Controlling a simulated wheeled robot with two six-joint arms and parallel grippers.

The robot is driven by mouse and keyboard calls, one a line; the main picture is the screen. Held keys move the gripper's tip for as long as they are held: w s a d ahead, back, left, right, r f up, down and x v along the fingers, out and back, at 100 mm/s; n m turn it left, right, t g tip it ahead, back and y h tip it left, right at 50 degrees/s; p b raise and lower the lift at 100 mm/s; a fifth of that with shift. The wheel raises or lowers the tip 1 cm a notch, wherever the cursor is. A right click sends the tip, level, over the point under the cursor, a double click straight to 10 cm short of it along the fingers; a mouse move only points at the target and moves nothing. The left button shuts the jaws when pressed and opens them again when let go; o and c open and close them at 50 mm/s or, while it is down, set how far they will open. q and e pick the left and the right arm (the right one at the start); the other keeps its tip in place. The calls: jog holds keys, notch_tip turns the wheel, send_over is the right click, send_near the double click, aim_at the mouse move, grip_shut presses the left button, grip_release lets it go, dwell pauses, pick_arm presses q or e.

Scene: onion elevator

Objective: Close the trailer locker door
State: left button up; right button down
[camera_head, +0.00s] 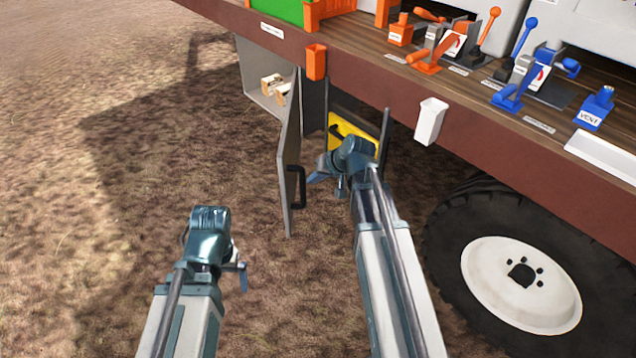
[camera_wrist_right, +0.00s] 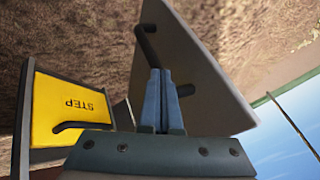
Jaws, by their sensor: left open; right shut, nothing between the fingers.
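The grey locker door (camera_head: 291,150) hangs open below the trailer's edge, seen nearly edge-on. Its black handle (camera_head: 299,188) is on the face towards my right arm. The open locker (camera_head: 258,72) shows behind the door. My right gripper (camera_head: 318,178) is shut and empty, just right of the handle. In the right wrist view, its closed fingers (camera_wrist_right: 160,72) point at the door (camera_wrist_right: 205,85) and overlap the middle of the handle (camera_wrist_right: 147,45); I cannot tell whether they touch it. My left gripper (camera_head: 242,279) is open and empty, low over the ground, apart from the door.
A yellow step (camera_head: 350,135), marked STEP in the right wrist view (camera_wrist_right: 70,112), is beside the door. Wooden blocks (camera_head: 271,83) lie in the locker. The trailer bed (camera_head: 480,120) overhangs, with a wheel (camera_head: 520,280) at right. The ground (camera_head: 90,180) at left is clear.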

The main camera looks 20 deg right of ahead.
aim_at(300, 182)
jog(key=w+a+f+b, duration=0.2)
jog(key=w+a+f, duration=0.1)
jog(key=shift+w+a+f, duration=0.1)
jog(key=shift+a+f, duration=0.1)
jog(key=shift+a, duration=0.05)
pick_arm(q)
jog(key=shift+f, duration=1.75)
pick_arm(e)
jog(key=shift+w+a, duration=0.25)
jog(key=shift+a, duration=0.5)
